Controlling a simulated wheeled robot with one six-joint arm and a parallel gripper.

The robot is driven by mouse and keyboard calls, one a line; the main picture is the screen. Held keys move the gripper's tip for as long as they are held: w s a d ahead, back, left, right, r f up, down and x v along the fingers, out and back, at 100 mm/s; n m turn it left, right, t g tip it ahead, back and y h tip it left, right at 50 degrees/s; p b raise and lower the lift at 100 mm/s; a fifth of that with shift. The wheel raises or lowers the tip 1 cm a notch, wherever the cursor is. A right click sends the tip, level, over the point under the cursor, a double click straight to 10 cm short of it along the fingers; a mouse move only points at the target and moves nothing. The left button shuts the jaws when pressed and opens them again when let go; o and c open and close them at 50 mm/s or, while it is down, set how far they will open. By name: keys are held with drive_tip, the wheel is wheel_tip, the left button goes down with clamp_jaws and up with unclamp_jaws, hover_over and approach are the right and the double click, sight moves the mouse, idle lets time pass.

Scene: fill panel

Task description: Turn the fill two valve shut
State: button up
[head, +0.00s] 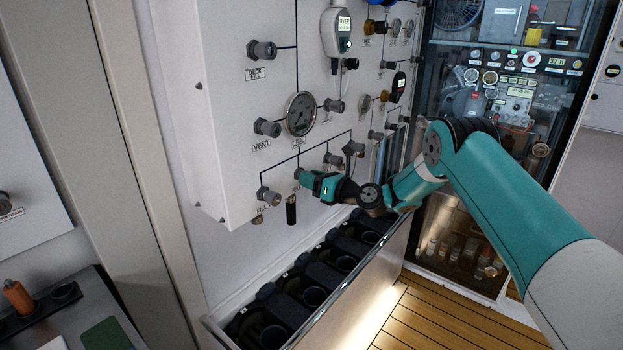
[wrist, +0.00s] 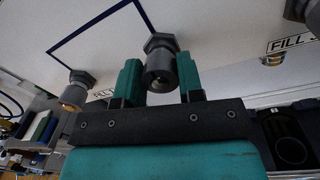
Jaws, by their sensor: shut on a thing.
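My gripper (head: 308,178) reaches the lower row of grey valve knobs on the white panel (head: 222,120). In the wrist view its two teal fingers (wrist: 160,78) stand on either side of one grey round knob (wrist: 160,68) and are shut on it. This knob is the one just right of the lower-left valve (head: 268,196), which has a FILL label under it. The held knob's own label is hidden, so I cannot read it. In the wrist view a label reading FILL (wrist: 290,43) sits beside the neighbouring valve at the upper right.
Another valve knob (wrist: 76,92) lies left of my fingers in the wrist view. A round gauge (head: 300,114) and the VENT valve (head: 267,128) are higher on the panel. A black hanging cylinder (head: 291,210) is just below my gripper. A trough of dark holders (head: 276,309) runs beneath.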

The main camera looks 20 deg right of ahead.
drive_tip(key=shift+f, duration=0.1)
idle(0.3)
drive_tip(key=o, duration=0.9)
drive_tip(key=shift+d, duration=0.1)
drive_tip(key=b+v, duration=1)
drive_tip(key=v, duration=0.7)
drive_tip(key=shift+s+d, duration=0.15)
